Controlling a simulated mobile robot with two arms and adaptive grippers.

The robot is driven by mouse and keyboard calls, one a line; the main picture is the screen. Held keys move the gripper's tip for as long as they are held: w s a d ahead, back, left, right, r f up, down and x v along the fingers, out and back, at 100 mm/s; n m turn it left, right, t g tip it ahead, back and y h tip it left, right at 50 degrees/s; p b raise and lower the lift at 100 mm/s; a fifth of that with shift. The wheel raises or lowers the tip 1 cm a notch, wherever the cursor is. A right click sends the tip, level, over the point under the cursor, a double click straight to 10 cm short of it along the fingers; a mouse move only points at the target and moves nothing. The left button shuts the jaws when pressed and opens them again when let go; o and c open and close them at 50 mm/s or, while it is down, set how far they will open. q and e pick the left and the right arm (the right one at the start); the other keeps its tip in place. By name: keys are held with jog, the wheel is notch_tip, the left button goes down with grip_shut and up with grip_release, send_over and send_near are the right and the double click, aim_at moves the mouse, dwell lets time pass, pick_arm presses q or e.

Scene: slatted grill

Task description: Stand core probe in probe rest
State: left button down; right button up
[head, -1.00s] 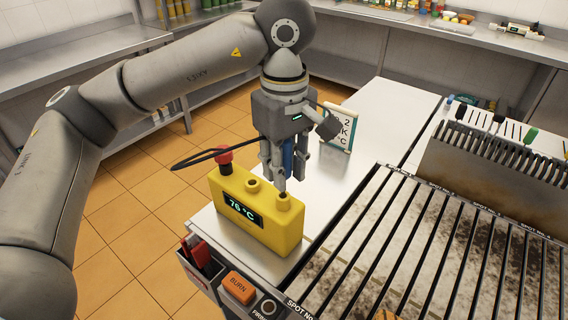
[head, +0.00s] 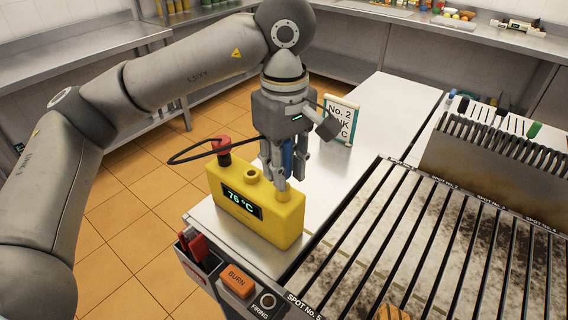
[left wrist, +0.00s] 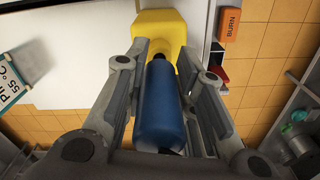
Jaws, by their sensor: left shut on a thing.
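My left gripper (head: 284,176) is shut on the blue handle of the core probe (head: 288,154) and holds it upright. It is directly over the right-hand post of the yellow probe rest (head: 285,228), with its fingertips close to the post top. The probe's tip is hidden there, so I cannot tell how deep it sits. The rest's display reads 76 °C. In the left wrist view, the blue handle (left wrist: 160,105) lies between the two fingers, with the yellow rest (left wrist: 160,24) beyond it. My right gripper is not in view.
A sign (head: 341,120) stands behind the gripper. The slatted grill (head: 430,245) is to the right. The steel counter (head: 385,105) behind is mostly clear.

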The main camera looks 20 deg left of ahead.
pick_arm(q)
jog(key=shift+f+b, duration=0.3)
jog(key=shift+f, duration=0.1)
jog(key=c, duration=1.1)
grip_release()
jog(key=shift+r, duration=0.1)
notch_tip(320, 180, up, 12)
jog(key=shift+f, duration=0.1)
